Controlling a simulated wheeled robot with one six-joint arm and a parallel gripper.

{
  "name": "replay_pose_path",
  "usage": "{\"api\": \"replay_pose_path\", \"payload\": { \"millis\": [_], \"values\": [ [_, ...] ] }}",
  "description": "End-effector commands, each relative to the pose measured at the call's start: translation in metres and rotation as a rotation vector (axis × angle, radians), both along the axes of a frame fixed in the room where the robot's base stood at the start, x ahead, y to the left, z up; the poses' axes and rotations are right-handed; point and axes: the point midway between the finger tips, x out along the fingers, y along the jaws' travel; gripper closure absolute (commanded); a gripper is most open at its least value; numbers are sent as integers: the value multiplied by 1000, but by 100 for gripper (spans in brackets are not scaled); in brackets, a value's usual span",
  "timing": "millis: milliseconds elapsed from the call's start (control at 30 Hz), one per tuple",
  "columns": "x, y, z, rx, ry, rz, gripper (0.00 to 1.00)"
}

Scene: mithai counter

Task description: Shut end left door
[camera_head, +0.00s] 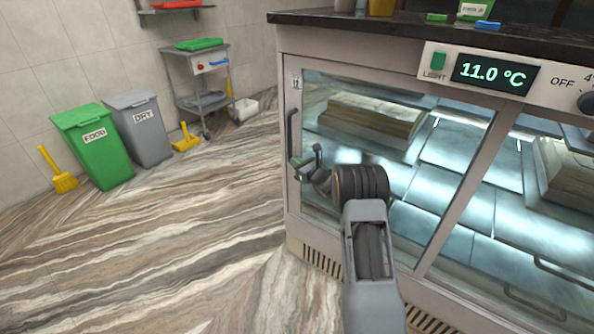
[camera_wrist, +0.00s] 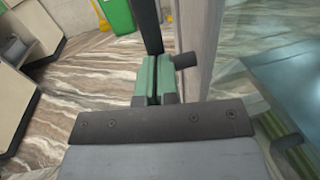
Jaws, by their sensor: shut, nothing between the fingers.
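The end left door (camera_head: 408,228) of the display counter is a glass pane in a pale frame, at the counter's left end in the head view. It looks flush or nearly so; I cannot tell if a small gap is left. Its dark upright handle (camera_head: 290,128) is near its left edge. My gripper (camera_head: 303,168) is beside the handle's lower end, close to the glass. In the wrist view my green fingertips (camera_wrist: 153,80) are together and empty. A dark bar, seemingly the handle (camera_wrist: 147,24), rises just beyond them; whether they touch is unclear.
A neighbouring glass door (camera_head: 530,215) is on the right, under a temperature display (camera_head: 494,74). A green bin (camera_head: 95,148), a grey bin (camera_head: 140,128) and a steel trolley (camera_head: 200,85) stand along the back wall. The striped floor left of the counter is clear.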

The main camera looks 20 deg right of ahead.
Motion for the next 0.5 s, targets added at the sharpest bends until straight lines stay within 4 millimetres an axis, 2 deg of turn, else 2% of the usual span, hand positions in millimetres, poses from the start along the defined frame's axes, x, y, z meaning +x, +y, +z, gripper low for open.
{"api": "replay_pose_path", "payload": {
  "millis": [500],
  "values": [
    [5,10,4,1,-7,11,100]
  ]
}}
